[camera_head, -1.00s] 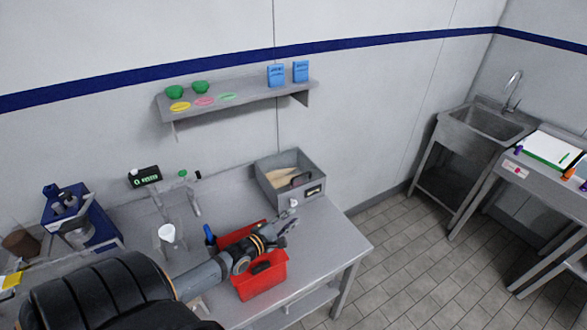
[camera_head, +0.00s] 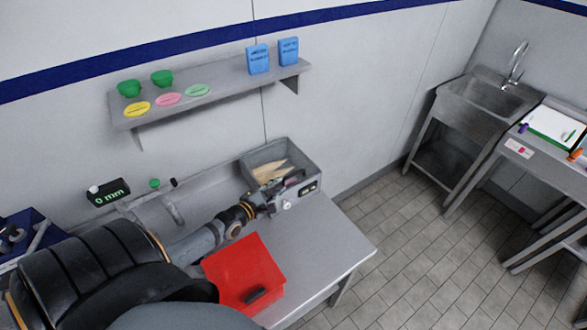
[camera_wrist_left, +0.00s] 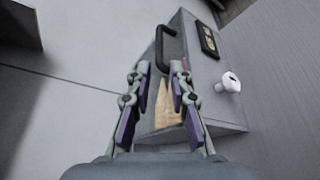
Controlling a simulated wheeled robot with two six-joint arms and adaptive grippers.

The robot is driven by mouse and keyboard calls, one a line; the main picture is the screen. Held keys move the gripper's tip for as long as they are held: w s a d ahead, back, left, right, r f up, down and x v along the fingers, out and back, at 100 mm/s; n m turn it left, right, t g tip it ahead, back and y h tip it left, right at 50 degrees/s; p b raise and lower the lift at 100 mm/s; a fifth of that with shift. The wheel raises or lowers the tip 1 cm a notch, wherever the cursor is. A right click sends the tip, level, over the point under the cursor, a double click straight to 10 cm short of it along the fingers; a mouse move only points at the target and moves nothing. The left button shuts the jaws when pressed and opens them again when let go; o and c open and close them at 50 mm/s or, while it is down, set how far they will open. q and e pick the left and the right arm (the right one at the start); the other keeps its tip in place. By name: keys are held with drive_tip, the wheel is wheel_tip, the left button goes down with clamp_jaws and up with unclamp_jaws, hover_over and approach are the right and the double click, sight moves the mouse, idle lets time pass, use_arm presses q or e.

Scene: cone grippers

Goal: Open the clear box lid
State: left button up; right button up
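The grey box (camera_head: 252,172) stands at the back right of the bench, with tan contents showing in it. Its clear lid is hard to make out. My left gripper (camera_head: 297,180) is over the box's front right part. In the wrist view its fingers (camera_wrist_left: 160,69) are apart, with the handle's near end between or just beyond the tips. I cannot tell whether they touch. My right gripper is not in view.
A red bin (camera_head: 240,262) sits on the bench (camera_head: 325,250) near my left arm. A wall shelf (camera_head: 225,90) with green bowls and blue boxes hangs behind. A 0 mm display (camera_head: 108,192) stands at the left. The bench's right end is clear.

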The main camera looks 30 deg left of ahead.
sight(294, 174)
use_arm(q)
drive_tip(key=b+x, duration=0.4)
drive_tip(key=x, duration=0.1)
drive_tip(key=b+x, duration=0.2)
drive_tip(key=b, duration=0.1)
drive_tip(key=shift+w+d+f, duration=0.2)
drive_tip(key=shift+d+f, duration=0.05)
drive_tip(key=shift+f, duration=0.05)
drive_tip(key=shift+r+b+x, duration=0.2)
drive_tip(key=shift+b+x, duration=0.5)
drive_tip(key=shift+x, duration=0.25)
drive_tip(key=shift+w+r, duration=0.1)
drive_tip(key=shift+w, duration=0.1)
drive_tip(key=shift+d+r, duration=0.1)
drive_tip(key=shift+r, duration=0.05)
drive_tip(key=c, duration=0.4)
clamp_jaws()
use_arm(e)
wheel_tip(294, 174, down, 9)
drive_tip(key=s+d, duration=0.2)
